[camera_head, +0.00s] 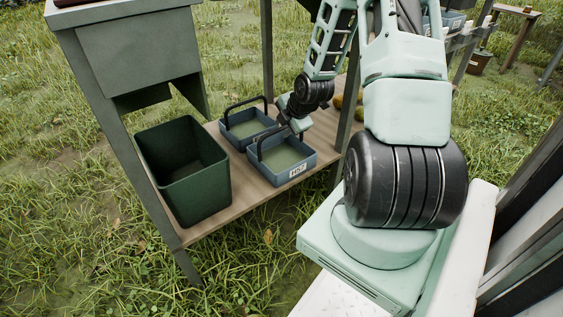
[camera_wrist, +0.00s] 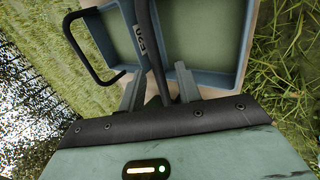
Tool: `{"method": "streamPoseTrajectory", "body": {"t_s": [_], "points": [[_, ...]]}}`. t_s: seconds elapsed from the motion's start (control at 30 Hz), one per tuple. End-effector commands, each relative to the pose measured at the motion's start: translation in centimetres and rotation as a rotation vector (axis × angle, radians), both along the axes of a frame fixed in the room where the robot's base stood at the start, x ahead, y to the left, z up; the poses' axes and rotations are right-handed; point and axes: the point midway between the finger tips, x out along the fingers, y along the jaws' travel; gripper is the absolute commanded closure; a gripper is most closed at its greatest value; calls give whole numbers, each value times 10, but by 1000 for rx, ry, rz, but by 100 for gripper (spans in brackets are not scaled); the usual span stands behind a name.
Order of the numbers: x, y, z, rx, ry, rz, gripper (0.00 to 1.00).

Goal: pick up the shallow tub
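Two shallow blue-grey tubs with black arched handles stand side by side on the low wooden shelf. The nearer tub (camera_head: 297,174) has a white label reading H57; the other tub (camera_head: 229,138) stands behind it to the left. My gripper (camera_head: 296,124) is low over the nearer tub's handle (camera_head: 259,147). In the wrist view my gripper (camera_wrist: 160,88) has its two fingers apart, with a black handle (camera_wrist: 152,42) running between them; a gap shows on its sides. The right tub (camera_wrist: 237,78) and the left tub (camera_wrist: 101,10) show beyond the fingers, both upright and apparently empty.
A deep dark green bin (camera_head: 185,170) stands left of the tubs on the shelf (camera_head: 232,211). A grey table top and box hang above the left end. A table leg (camera_head: 347,110) stands right of the tubs, with yellowish fruit (camera_head: 338,102) behind. Grass lies around.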

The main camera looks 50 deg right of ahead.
Motion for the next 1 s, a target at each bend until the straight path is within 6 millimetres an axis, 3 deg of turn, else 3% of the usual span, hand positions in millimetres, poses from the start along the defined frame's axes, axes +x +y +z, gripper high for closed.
{"method": "streamPoseTrajectory", "body": {"t_s": [0.03,0.13,0.47,0.6,1.0], "points": [[7,-1,-12,1,-1,0,66],[13,-2,-21,2,1,0,66],[18,-4,-24,0,1,0,66],[17,-3,-24,0,1,0,100],[17,-3,-24,0,1,0,100]]}}
